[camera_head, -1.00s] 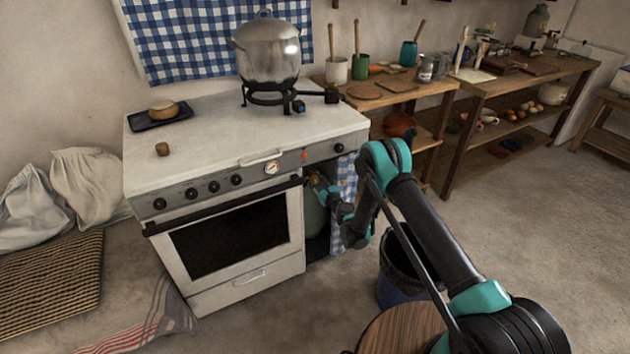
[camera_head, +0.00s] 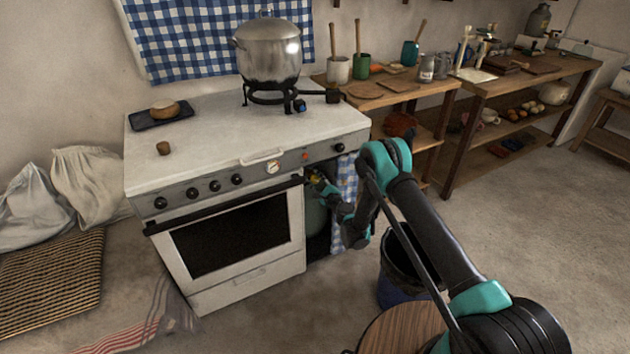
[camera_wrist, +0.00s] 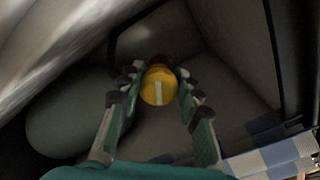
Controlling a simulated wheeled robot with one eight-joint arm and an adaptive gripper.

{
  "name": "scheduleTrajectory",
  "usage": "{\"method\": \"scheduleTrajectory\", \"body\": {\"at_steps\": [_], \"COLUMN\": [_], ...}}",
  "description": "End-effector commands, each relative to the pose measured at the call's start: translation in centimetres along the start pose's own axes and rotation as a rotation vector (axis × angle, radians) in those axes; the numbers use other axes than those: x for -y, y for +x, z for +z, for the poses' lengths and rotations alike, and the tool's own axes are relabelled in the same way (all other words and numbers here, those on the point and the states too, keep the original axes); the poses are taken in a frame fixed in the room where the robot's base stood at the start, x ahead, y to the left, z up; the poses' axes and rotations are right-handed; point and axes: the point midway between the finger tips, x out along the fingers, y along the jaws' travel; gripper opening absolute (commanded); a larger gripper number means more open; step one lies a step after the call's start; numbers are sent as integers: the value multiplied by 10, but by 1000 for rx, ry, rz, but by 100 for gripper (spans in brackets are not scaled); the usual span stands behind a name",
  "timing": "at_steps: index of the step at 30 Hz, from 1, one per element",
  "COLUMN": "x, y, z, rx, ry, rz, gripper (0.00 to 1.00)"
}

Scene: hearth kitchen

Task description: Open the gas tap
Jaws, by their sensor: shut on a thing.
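The gas tap (camera_wrist: 159,86) is a round yellow knob with a pale bar across its face, and the bar stands about upright in the wrist view. My gripper (camera_wrist: 160,75) has a finger on each side of the knob and is shut on it. In the head view my gripper (camera_head: 317,179) reaches into the open bay right of the oven, and only a speck of yellow shows there. The grey-green gas bottle (camera_wrist: 70,130) stands below the knob in the dim bay. The joint between knob and bottle is hidden.
The white stove (camera_head: 240,140) forms the bay's left side. A blue checked curtain (camera_head: 346,185) hangs at its right, close to my wrist. A dark bin (camera_head: 395,280) and a round wooden top (camera_head: 395,330) stand near my arm. Open floor lies to the right.

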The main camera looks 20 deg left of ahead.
Motion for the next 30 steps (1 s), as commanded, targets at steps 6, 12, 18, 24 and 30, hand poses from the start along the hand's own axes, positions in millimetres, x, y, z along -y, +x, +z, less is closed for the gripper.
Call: {"method": "scheduleTrajectory", "body": {"at_steps": [6, 12, 18, 24, 30], "x": [0, 0, 0, 0, 0], "y": [-1, -1, -1, 0, 0], "z": [0, 0, 0, 0, 0], "rx": [-1, -1, -1, 0, 0], "ry": [-12, -12, -11, -11, 0], "rz": [-1, -1, -1, 0, 0], "gripper": [5, 5, 50, 56, 56]}}
